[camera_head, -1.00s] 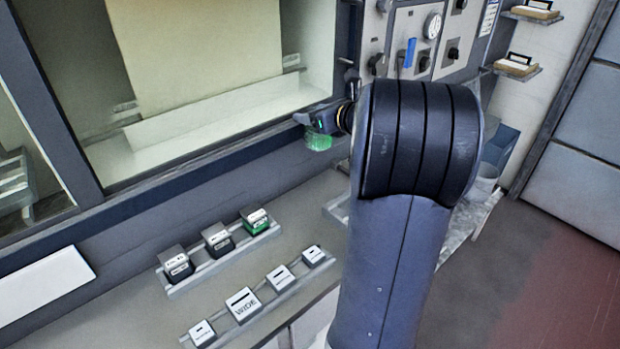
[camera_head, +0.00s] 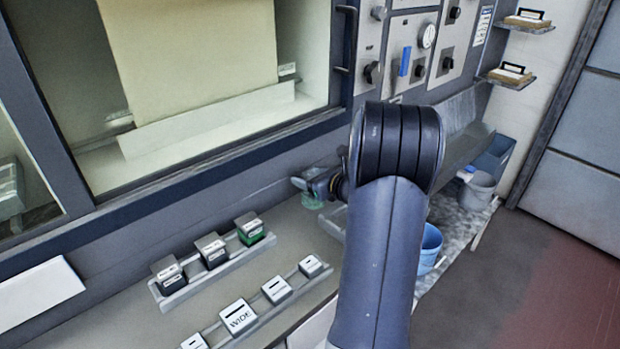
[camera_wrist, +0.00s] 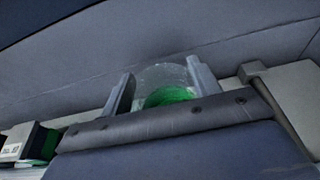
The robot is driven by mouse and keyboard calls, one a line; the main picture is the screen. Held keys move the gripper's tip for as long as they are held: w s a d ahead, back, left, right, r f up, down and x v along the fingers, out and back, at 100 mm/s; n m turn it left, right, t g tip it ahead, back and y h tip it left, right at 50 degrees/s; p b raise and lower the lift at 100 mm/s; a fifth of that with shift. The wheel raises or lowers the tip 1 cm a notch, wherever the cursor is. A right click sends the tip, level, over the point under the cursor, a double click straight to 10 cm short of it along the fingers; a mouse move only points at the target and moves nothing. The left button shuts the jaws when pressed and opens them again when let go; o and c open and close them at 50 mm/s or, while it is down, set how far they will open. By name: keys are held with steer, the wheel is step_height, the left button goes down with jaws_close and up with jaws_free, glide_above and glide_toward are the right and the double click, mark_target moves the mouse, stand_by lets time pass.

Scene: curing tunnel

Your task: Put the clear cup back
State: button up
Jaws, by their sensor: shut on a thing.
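The clear cup (camera_head: 312,204) shows as a small greenish shape under my gripper (camera_head: 318,183) in the head view, low over the counter by the back wall. In the wrist view the cup (camera_wrist: 160,74) is see-through with bright green inside, and it sits between the two fingers of my gripper (camera_wrist: 161,84). The fingers are shut on it. I cannot tell whether its base touches the counter. My arm hides part of the counter to the right.
A rack (camera_head: 216,268) with several small dark blocks stands left of the cup. A second rack (camera_head: 258,311) of white labelled blocks lies in front. The counter around the cup looks clear.

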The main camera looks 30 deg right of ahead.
steer(key=shift+f, duration=0.15)
steer(key=shift+f, duration=0.15)
steer(key=o, duration=1.2)
steer(key=shift+c, duration=0.2)
steer(key=shift+r, duration=0.25)
steer(key=shift+s+r, duration=0.1)
steer(key=shift+s, duration=0.15)
steer(key=v, duration=1.1)
steer(key=shift+s+b, duration=0.25)
steer(key=shift+b, duration=0.15)
